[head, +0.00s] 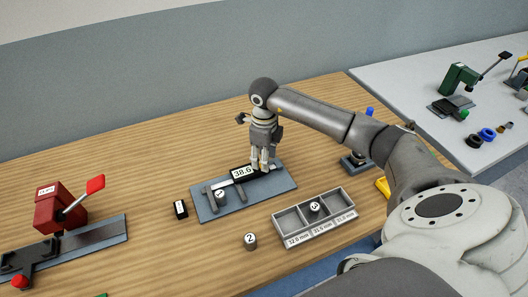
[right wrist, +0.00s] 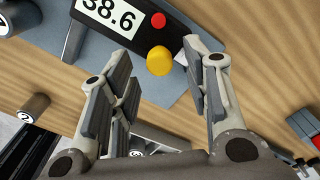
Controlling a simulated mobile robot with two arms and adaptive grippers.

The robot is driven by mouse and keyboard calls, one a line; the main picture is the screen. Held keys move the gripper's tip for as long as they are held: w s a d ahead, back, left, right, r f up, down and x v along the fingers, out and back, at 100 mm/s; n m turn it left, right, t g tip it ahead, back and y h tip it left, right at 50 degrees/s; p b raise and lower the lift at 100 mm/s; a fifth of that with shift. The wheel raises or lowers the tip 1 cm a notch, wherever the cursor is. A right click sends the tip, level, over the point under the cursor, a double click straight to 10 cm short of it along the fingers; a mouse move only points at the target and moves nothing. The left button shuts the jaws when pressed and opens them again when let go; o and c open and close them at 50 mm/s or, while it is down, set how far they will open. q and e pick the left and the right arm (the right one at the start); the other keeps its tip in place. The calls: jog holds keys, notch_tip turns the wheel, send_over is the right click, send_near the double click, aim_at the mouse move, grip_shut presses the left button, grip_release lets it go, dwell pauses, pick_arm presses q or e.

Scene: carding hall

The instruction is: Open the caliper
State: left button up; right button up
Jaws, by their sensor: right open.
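The caliper (head: 243,173) lies on a blue-grey plate (head: 276,184) on the wooden table, its display reading 38.6. Its jaws reach toward the front left, and a grey cylinder marked 1 (head: 221,199) stands by them, seemingly between them. My right gripper (head: 262,167) points down over the caliper's right end. In the right wrist view its open fingers (right wrist: 162,68) stand on either side of the caliper's yellow knob (right wrist: 159,62), apart from it as far as I can tell. A red button (right wrist: 158,19) sits beside the display (right wrist: 110,14). My left gripper is not in view.
A grey tray (head: 330,226) with labelled compartments holds a cylinder marked 3 (head: 314,207) in its middle one. A red device (head: 62,210) stands left; a second table (head: 420,65) is back right.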

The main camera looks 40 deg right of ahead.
notch_tip(320, 180, up, 10)
jog(key=shift+r, duration=0.15)
dwell(0.7)
